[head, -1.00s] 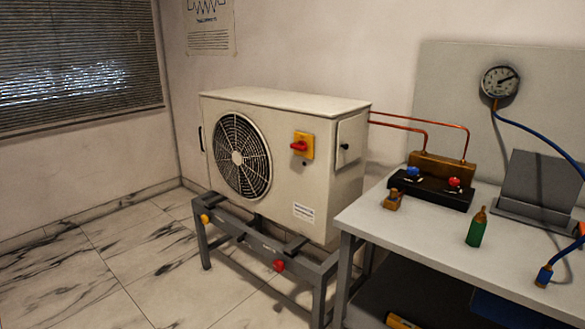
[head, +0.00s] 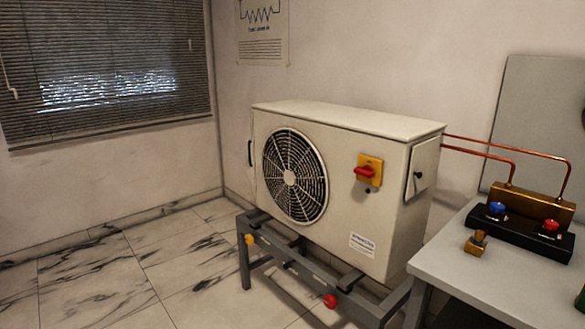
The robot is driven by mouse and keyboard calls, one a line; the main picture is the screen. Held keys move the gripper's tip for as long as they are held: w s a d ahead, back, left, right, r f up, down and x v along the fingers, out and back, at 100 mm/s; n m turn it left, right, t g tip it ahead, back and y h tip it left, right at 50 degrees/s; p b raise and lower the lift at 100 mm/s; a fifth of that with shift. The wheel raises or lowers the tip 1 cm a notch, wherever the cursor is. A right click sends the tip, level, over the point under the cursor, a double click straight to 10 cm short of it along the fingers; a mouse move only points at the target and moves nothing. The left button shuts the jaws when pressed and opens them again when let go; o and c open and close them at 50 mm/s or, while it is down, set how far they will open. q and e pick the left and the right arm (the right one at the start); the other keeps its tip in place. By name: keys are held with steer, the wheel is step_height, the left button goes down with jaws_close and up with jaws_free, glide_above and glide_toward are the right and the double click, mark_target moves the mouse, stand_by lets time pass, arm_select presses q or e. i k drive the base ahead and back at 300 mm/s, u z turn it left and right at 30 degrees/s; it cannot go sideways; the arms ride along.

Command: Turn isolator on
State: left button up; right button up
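The isolator (head: 368,170) is a yellow plate with a red rotary handle on the front of a cream outdoor unit (head: 340,118), to the right of its round black fan grille (head: 295,177). The red handle lies roughly level, with a slight tilt. Any on or off marking is too small to read. Neither of my grippers shows in the head view.
The unit stands on a grey metal frame (head: 300,265) with a yellow knob and a red knob (head: 330,300). A grey workbench (head: 490,275) at right holds a manifold block (head: 530,205) with blue and red knobs, joined to the unit by copper pipes. Tiled floor is clear at left.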

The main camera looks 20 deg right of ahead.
mark_target(367, 171)
steer(key=u, duration=0.1)
steer(key=i, duration=0.9)
steer(key=z, duration=0.4)
